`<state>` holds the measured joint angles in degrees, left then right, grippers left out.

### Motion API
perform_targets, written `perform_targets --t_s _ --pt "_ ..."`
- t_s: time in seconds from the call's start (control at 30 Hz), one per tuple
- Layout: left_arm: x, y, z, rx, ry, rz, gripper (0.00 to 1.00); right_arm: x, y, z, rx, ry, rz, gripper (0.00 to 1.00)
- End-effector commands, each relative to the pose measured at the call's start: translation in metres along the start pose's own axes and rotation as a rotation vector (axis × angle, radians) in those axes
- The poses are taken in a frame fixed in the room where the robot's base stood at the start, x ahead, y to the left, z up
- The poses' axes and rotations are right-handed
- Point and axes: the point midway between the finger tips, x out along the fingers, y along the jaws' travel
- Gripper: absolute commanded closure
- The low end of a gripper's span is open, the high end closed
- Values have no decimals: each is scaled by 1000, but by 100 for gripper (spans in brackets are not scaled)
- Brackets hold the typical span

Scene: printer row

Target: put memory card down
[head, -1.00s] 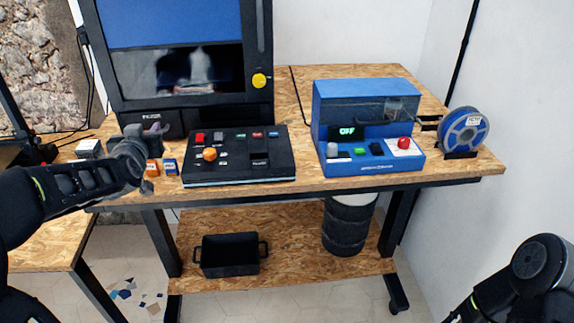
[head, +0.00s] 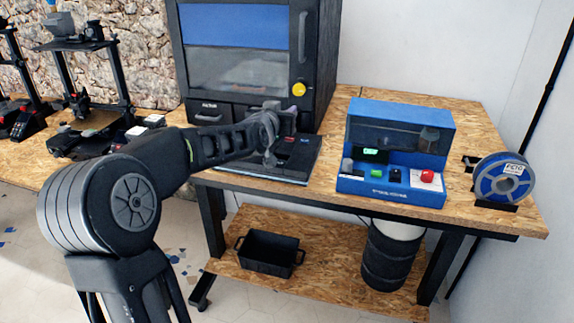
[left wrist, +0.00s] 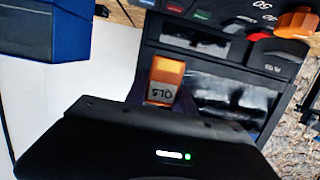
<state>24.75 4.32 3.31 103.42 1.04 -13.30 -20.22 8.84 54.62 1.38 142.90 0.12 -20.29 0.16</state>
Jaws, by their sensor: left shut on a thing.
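An orange memory card (left wrist: 165,75) with a grey label shows in the left wrist view, upright between the dark fingers of my left gripper (left wrist: 163,92). The gripper is shut on it. In the head view my left gripper (head: 284,120) is over the black control panel (head: 300,160), and the card cannot be made out there. The left wrist view shows the panel (left wrist: 215,55) behind the card, with buttons, an orange knob and dark recessed areas. I cannot tell whether the card touches the panel. My right gripper is not in view.
A blue machine (head: 400,115) with a lit display stands right of the panel, and a blue filament spool (head: 502,180) beyond it. A large enclosed printer (head: 250,60) stands behind the panel. A black bin (head: 268,258) sits on the lower shelf.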

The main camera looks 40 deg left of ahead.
Motion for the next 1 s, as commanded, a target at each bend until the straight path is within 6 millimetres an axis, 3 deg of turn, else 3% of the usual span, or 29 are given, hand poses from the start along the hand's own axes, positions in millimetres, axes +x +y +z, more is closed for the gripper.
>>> perform_targets --t_s 0.23,0.57,0.87,1.0 --pt "2 -1 10 1 -3 -2 100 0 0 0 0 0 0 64" --pt "12 0 59 0 -2 -1 100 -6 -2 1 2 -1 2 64" --pt "12 0 62 0 1 -1 100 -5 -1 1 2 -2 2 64" --pt "14 0 72 0 -3 0 100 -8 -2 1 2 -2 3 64"
